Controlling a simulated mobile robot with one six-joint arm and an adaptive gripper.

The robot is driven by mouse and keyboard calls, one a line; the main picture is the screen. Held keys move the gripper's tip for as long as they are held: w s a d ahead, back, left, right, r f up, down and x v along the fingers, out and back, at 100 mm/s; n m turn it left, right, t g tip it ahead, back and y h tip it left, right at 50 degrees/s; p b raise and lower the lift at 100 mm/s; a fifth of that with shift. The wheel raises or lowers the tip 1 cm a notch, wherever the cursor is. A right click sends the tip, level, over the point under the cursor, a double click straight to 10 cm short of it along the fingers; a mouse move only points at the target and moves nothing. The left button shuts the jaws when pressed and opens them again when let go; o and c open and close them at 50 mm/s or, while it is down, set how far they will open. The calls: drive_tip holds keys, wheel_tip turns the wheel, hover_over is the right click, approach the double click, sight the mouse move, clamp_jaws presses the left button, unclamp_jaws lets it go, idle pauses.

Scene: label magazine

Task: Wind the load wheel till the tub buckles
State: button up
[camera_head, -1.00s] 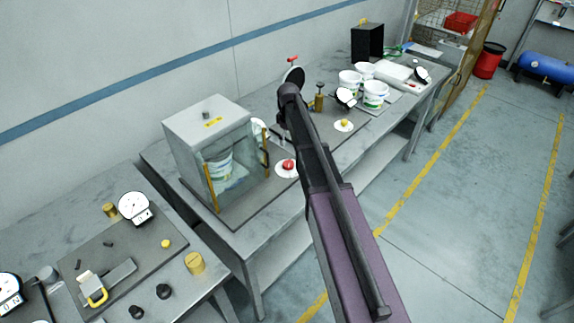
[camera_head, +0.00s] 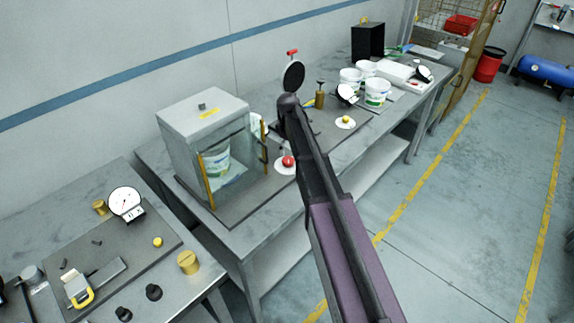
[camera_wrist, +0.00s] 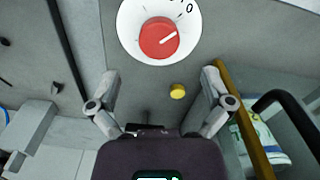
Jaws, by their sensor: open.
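A dark disc-shaped wheel with a red handle (camera_head: 293,75) stands upright on the long bench, just beyond my arm's bend in the head view. A white and green tub (camera_head: 216,160) sits inside a grey cabinet with a clear front (camera_head: 203,119); part of the tub also shows at the right of the wrist view (camera_wrist: 262,130). A red knob (camera_head: 288,161) on a white dial stands beside the cabinet. In the wrist view this knob (camera_wrist: 158,38) lies ahead of my gripper (camera_wrist: 160,80), apart from it. My gripper is open and empty; my arm hides it in the head view.
A yellow button (camera_wrist: 177,91) shows between the fingers in the wrist view. The cabinet's yellow edge bar (camera_wrist: 240,115) is close beside the right finger. More tubs (camera_head: 376,92) and a gauge (camera_head: 346,94) stand farther along the bench.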

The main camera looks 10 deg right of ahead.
sight(288, 159)
drive_tip(key=shift+f+b, duration=2.8)
drive_tip(key=shift+f, duration=0.3)
drive_tip(key=c, duration=1.1)
drive_tip(key=shift+a, duration=0.2)
drive_tip(key=shift+d, duration=0.15)
drive_tip(key=shift+c, duration=0.2)
